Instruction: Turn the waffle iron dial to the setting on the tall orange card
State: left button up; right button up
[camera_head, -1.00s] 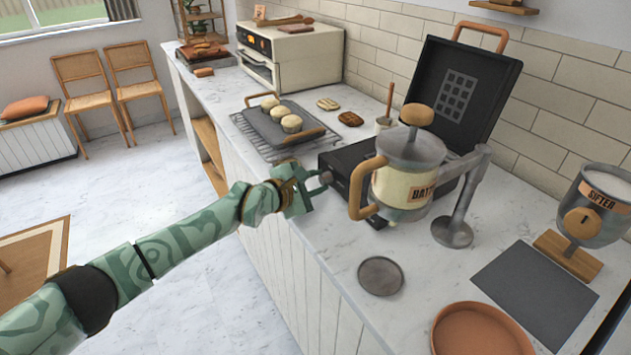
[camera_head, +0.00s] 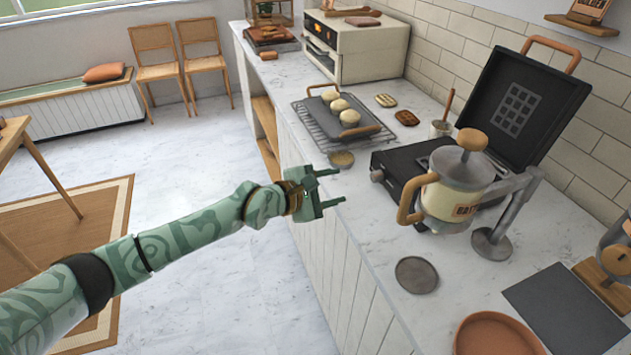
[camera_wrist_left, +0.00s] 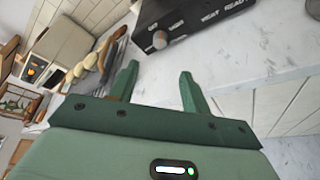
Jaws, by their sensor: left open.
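The waffle iron (camera_head: 405,163) stands on the counter with its black lid (camera_head: 510,95) open. Its grey dial (camera_head: 377,176) is on the counter-edge side. My left gripper (camera_head: 333,187) is open and empty, apart from the dial, near the counter edge. In the left wrist view its fingers (camera_wrist_left: 159,75) point toward the iron. An orange card (camera_head: 590,8) stands on the wall shelf, cut off at the top; its setting is unreadable. My right gripper is not in view.
A batter dispenser (camera_head: 455,195) on a metal stand is in front of the iron. A wire rack (camera_head: 345,125) with buns lies left of it. A grey disc (camera_head: 416,275), dark mat (camera_head: 567,308) and terracotta dish (camera_head: 497,335) lie nearer. Floor beside the counter is clear.

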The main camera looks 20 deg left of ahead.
pick_arm(q)
jog(key=p+v, duration=0.1)
jog(key=v, duration=0.3)
jog(key=shift+s+a, duration=0.25)
